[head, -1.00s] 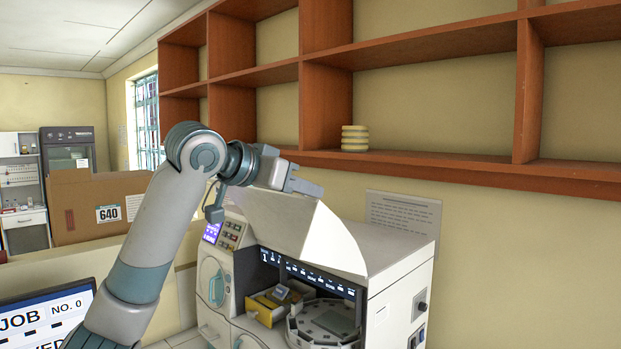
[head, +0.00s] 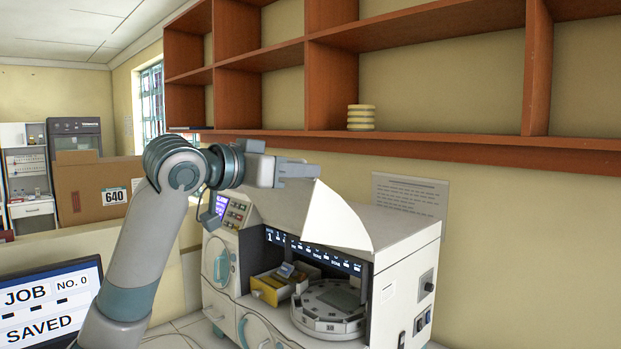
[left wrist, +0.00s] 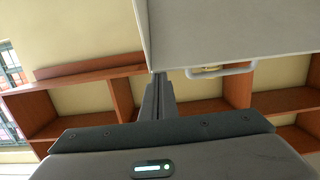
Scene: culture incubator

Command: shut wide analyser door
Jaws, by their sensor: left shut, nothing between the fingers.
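The white analyser (head: 408,250) stands on the bench. Its wide door (head: 318,216) is raised and slants forward above the open front bay, where a round carousel (head: 328,305) and a yellow rack (head: 276,284) show. In the left wrist view the door (left wrist: 230,30) fills the upper right, with a grey handle (left wrist: 222,70) at its lower edge. My left gripper (head: 300,169) is shut and empty, at the upper edge of the raised door in the head view; I cannot tell whether it touches. In the left wrist view its fingers (left wrist: 157,98) lie close below the door's corner. My right gripper is out of view.
A wooden shelf (head: 440,146) runs along the wall above the analyser, with a stack of yellowish dishes (head: 361,117) on it. A monitor (head: 45,305) stands at lower left. A cardboard box (head: 85,190) is behind my arm.

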